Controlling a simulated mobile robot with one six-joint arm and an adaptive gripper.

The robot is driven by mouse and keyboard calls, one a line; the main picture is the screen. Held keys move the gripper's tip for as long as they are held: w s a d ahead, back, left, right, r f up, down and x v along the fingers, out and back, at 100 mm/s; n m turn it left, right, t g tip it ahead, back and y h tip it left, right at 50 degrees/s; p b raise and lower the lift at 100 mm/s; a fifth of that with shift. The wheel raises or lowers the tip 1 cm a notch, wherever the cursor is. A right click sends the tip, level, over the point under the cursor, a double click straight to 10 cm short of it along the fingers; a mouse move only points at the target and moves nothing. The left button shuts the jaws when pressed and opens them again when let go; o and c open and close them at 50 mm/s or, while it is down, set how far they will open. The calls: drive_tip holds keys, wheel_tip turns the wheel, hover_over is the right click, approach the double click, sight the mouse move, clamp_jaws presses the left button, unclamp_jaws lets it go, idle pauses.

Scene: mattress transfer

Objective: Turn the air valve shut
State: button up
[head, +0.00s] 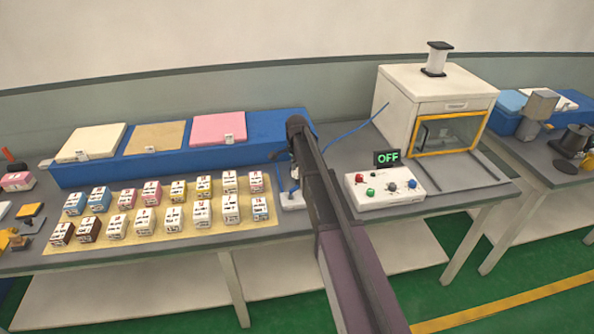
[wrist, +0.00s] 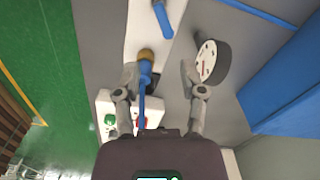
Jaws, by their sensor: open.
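The air valve's blue handle (wrist: 143,82) shows in the wrist view, long and thin, in line with the blue hose end and below a brass fitting (wrist: 146,55). My gripper (wrist: 160,76) is open, with one finger on either side. The handle lies nearer the left finger, and I cannot tell whether they touch. A round pressure gauge (wrist: 211,61) sits by the right finger. In the head view, a white base with blue parts (head: 291,198) shows beside my arm, which hides much of that spot.
A control box (head: 385,190) with coloured knobs and an "OFF" display (head: 388,157) stands right of my arm. Behind it is a white machine (head: 437,105). A blue tray (head: 260,132) with foam sheets and several small labelled blocks lie to the left.

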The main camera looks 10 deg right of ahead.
drive_tip(key=shift+r+p, duration=2.5)
drive_tip(key=shift+r, duration=0.3)
drive_tip(key=s+a+f+n+b, duration=0.1)
drive_tip(key=s+f+n+b, duration=1.1)
drive_tip(key=s+f+b, duration=1.2)
drive_tip(key=s, duration=0.2)
drive_tip(key=shift+s+a, duration=0.4)
drive_tip(key=s+n, duration=0.2)
drive_tip(key=s, duration=0.1)
drive_tip(key=shift+s+n, duration=0.3)
drive_tip(key=shift+a, duration=0.1)
